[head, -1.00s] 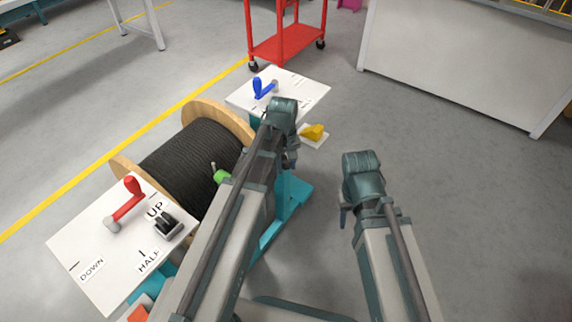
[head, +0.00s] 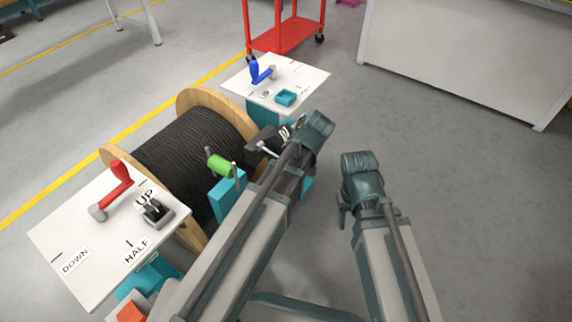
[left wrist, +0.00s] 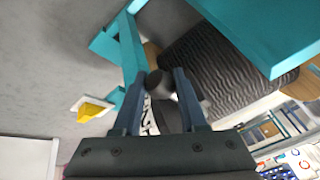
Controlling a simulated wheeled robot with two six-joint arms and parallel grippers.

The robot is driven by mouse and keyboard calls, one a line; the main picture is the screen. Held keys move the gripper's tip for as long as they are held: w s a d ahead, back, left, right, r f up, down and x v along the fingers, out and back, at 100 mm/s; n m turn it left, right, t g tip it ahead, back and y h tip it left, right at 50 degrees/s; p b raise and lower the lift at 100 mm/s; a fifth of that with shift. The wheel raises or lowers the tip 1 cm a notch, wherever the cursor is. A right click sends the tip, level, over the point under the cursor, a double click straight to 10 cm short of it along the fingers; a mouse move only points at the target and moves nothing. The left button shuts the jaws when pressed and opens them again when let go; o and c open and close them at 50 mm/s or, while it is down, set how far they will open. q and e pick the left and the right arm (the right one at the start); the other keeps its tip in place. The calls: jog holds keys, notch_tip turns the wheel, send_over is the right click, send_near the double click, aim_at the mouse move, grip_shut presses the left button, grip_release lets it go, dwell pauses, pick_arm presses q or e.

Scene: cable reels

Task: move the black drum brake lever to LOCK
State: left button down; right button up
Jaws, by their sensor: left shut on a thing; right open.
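The black drum brake lever shows only as a dark round knob (left wrist: 155,79) in the left wrist view, between the fingertips of my left gripper (left wrist: 167,76). The fingers are shut on it. In the head view the left gripper (head: 262,147) points left towards the cable drum (head: 195,148), just right of a green handle (head: 219,165); gripper and arm hide the lever there. A white label (head: 288,131) beside the gripper is partly covered, and I cannot read LOCK on it. My right gripper (head: 343,214) is open and empty, low over the floor at the right.
A rear panel (head: 310,76) carries a blue crank (head: 257,73). A yellow block (left wrist: 92,109) sits by the teal frame (left wrist: 128,60). Floor at right is clear.

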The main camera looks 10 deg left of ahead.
pick_arm(q)
jog(key=shift+w+a+f+t+y+b, duration=0.1)
jog(key=shift+a+f+t+y+b, duration=0.2)
jog(key=shift+f+y+b, duration=0.75)
jog(key=shift+w+a+f+t+y+b, duration=0.15)
jog(key=shift+a+f+b, duration=0.45)
jog(key=shift+b, duration=1.05)
jog(key=shift+w+a+f+t+y+b, duration=0.15)
jog(key=shift+f+y+b, duration=0.45)
jog(key=shift+f+b, duration=0.6)
jog(key=shift+a+r, duration=0.1)
jog(key=shift+c, duration=2.3)
grip_release()
jog(key=shift+r, duration=0.1)
